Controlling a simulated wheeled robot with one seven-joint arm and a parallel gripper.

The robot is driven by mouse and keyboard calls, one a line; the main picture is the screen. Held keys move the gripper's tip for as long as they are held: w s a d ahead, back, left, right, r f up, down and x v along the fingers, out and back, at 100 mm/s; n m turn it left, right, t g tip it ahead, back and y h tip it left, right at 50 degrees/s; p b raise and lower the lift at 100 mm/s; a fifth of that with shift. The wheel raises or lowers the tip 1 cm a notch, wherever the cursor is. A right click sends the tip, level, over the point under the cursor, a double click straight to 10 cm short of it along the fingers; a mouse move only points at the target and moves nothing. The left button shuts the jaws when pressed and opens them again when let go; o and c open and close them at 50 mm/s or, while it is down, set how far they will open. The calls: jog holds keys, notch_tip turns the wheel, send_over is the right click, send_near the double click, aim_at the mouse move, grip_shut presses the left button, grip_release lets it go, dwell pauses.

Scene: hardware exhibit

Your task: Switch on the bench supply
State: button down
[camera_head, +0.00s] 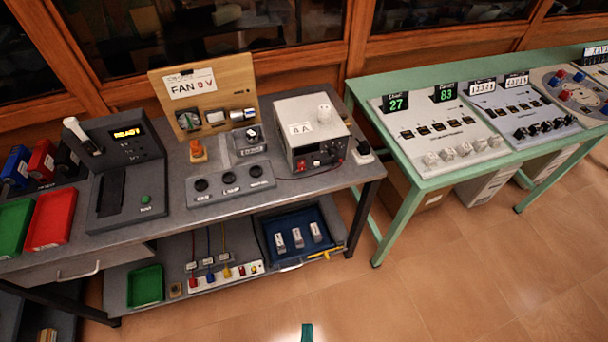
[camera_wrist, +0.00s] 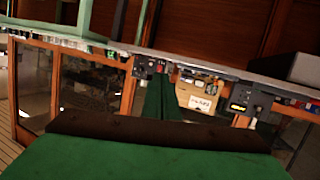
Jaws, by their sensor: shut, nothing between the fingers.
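The bench supply (camera_head: 310,133) is a grey box with a white "6 A" label and a pale knob on top, standing at the right part of the grey workbench. Its dark front panel carries red and black terminals and faces the room. Its power switch cannot be made out. In the upside-down wrist view, the supply (camera_wrist: 150,68) appears small beyond the fingers. My gripper (camera_wrist: 161,82) has green fingers, shut and empty, well away from the supply. A green tip (camera_head: 307,332) of it shows at the bottom edge of the head view, over the floor.
A green table (camera_head: 400,190) with instrument panels is further right. The floor (camera_head: 390,290) in front is clear.

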aim_at(302, 169)
jog(key=w+d+f+n+g, duration=0.15)
jog(key=w+n, duration=0.25)
jog(key=w, duration=0.5)
jog(key=w+d+f+n, duration=0.25)
jog(key=w+n, duration=0.25)
jog(key=w, duration=0.5)
jog(key=w+r+n+y, duration=0.4)
jog(key=w+r+n, duration=0.4)
jog(key=w+n, duration=0.3)
jog(key=w, duration=0.3)
jog(key=shift+a+r+n+y, duration=0.2)
jog(key=shift+r+n+y, duration=0.1)
jog(key=shift+r+n, duration=0.1)
jog(key=x, duration=1.4)
jog(key=shift+f, duration=0.35)
jog(key=shift+d+f, duration=0.1)
